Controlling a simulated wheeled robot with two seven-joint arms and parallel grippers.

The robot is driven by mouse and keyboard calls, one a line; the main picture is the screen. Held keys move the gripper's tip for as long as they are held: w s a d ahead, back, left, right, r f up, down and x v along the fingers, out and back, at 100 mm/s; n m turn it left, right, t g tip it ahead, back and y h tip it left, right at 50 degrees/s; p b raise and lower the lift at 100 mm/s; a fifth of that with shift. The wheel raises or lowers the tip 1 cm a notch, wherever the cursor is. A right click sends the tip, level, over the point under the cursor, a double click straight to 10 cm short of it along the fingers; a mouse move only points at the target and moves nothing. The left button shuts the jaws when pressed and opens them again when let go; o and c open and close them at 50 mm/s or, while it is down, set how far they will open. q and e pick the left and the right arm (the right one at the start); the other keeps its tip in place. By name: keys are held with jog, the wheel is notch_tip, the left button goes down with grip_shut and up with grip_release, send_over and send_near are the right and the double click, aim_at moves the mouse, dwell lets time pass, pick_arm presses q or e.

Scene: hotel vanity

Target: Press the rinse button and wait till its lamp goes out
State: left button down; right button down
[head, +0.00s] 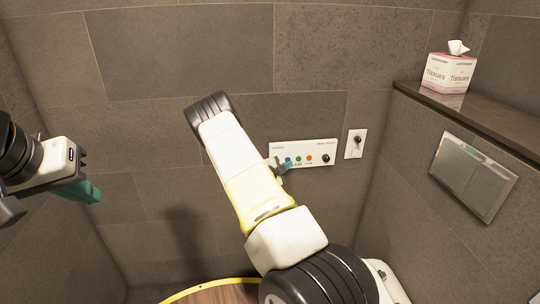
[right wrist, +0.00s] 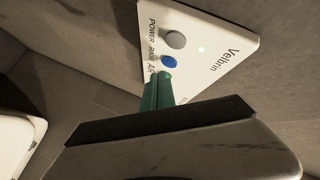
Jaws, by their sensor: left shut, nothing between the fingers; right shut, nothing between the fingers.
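A white control panel (head: 300,146) with a row of coloured buttons is on the back wall. In the right wrist view the panel (right wrist: 222,40) shows a grey button (right wrist: 175,39) by POWER and a blue button (right wrist: 169,62) by a label that seems to read RINSE. My left gripper (head: 90,192) is shut and empty at the left, away from the wall.
A wall plate with a dark knob (head: 356,143) is right of the panel. A ledge (head: 490,120) at right carries a tissue box (head: 448,72), above a flush plate (head: 473,176). A round wooden top with a yellow rim (head: 205,287) is at the bottom.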

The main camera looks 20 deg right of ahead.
dwell(0.7)
jog(key=shift+w+d, duration=0.1)
jog(key=shift+w, duration=0.3)
jog(key=shift+w+d, duration=0.1)
jog(key=shift+w, duration=0.25)
dwell(0.7)
jog(key=shift+s, duration=0.1)
jog(key=shift+s+a, duration=0.2)
jog(key=shift+s, duration=0.45)
jog(key=s, duration=0.2)
jog(key=s+a, duration=0.1)
jog(key=s, duration=0.2)
jog(key=shift+a, duration=0.1)
jog(key=shift+w+r, duration=0.1)
jog(key=shift+w, duration=0.05)
dwell(0.7)
